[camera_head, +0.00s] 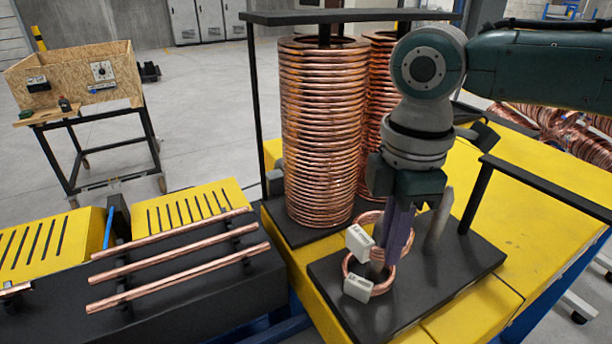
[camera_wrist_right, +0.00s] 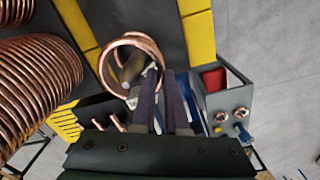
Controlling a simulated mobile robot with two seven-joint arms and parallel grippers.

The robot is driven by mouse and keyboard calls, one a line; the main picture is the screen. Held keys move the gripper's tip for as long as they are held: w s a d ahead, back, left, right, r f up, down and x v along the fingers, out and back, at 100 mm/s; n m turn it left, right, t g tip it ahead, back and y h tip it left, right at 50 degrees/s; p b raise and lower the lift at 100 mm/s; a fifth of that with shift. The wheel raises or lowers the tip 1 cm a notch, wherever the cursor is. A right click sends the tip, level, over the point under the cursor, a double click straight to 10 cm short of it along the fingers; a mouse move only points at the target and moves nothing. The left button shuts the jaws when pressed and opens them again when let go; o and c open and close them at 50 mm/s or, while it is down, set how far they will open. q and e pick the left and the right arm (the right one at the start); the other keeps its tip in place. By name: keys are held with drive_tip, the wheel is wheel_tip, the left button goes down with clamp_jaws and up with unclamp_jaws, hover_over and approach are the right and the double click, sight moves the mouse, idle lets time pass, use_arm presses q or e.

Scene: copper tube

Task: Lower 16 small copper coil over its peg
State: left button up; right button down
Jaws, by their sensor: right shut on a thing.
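My right gripper (camera_head: 393,258) points down over the black plate (camera_head: 440,290), its purple fingers shut on a small copper coil (camera_head: 365,216) with a white tag (camera_head: 359,240). A second copper ring with a white tag (camera_head: 358,287) shows just below, close to the plate; the fingers hide where the rings meet. A grey peg (camera_head: 438,220) stands bare behind the fingers. In the right wrist view the copper rings (camera_wrist_right: 134,38) overlap at the fingertips (camera_wrist_right: 163,75), and a grey peg (camera_wrist_right: 132,66) shows within their outline. I cannot tell whether the held coil is around it. My left gripper is out of view.
Tall stacks of large copper coil (camera_head: 322,130) stand behind the plate under a black frame (camera_head: 340,16). Several straight copper tubes (camera_head: 180,275) lie on a black bench at left. A wooden box on a cart (camera_head: 75,80) stands farther back.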

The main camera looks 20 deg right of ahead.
drive_tip(key=c, duration=0.9)
unclamp_jaws()
drive_tip(key=shift+o, duration=0.2)
wheel_tip(320, 180, up, 9)
drive_tip(key=b, duration=0.3)
drive_tip(key=shift+r, duration=0.5)
drive_tip(key=shift+s, duration=0.1)
